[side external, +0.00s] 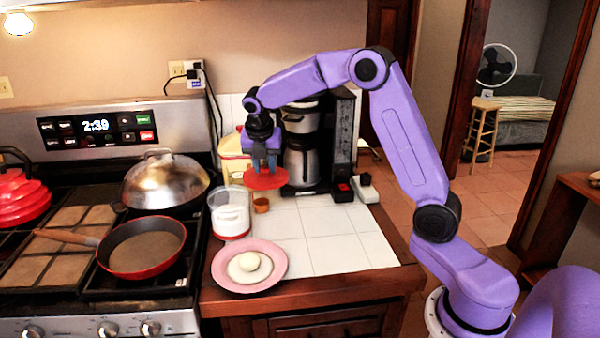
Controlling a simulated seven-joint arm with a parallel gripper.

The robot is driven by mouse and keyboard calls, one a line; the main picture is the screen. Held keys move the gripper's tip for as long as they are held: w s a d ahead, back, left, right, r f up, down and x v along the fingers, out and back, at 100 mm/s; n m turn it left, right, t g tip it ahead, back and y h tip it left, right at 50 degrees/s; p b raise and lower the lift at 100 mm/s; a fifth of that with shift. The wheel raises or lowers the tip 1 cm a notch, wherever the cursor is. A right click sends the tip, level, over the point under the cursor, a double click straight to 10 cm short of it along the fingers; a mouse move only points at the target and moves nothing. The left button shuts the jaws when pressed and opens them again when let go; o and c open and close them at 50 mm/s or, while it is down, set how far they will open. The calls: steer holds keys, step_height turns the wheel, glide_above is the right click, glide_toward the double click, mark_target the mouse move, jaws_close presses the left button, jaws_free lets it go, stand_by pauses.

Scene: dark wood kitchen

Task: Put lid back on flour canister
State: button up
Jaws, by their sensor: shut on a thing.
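The flour canister (231,214) is a clear, round container with white contents and a red band near its base. It stands upright on the white tiled counter, beside the stove, and its top is uncovered. My gripper (266,168) points down and is shut on the red lid (266,180). The lid is a flat red disc, held roughly level in the air to the right of the canister and apart from it. How the fingertips meet the lid is too small to make out.
A pink plate (222,268) with a white dough-like ball stands in front of the canister. A small brown cup (261,205) is right of it. A coffee maker (303,150) stands behind. A red pan (143,250) sits on the stove at left. The counter's right tiles are clear.

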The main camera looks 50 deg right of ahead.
steer(key=w+a+r+n+t+y, duration=0.1)
steer(key=w+a+r+n, duration=0.1)
steer(key=w+a+n, duration=0.45)
step_height(320, 180, down, 6)
steer(key=w+m, duration=0.1)
steer(key=shift+w+m, duration=0.35)
steer(key=shift+a+f, duration=0.1)
steer(key=shift+f, duration=0.15)
stand_by(2.4)
steer(key=o, duration=1.6)
steer(key=shift+r, duration=0.15)
steer(key=shift+r, duration=3.35)
jaws_close()
